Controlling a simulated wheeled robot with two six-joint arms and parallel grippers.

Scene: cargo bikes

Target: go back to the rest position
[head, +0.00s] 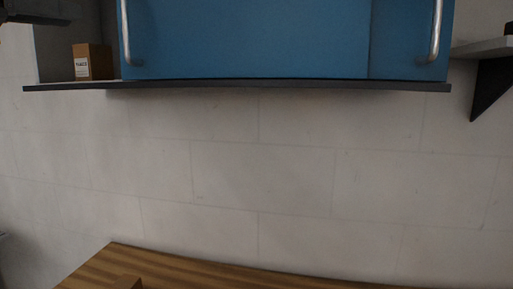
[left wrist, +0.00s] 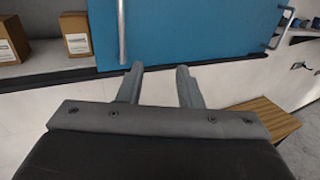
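My left gripper (left wrist: 159,80) shows in the left wrist view with its two fingers apart and nothing between them. It points toward the lower part of a blue cabinet (left wrist: 190,35) and the shelf edge below it. In the head view only a dark part of my left gripper or arm (head: 30,12) shows at the top left corner. My right gripper is in neither view.
The blue cabinet (head: 250,40) with two metal handles sits above a dark-edged shelf (head: 230,86). A small brown box (head: 92,62) stands at the shelf's left. A bracketed shelf (head: 485,48) is at right. A wooden top (head: 190,272) lies below; the wall between is bare.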

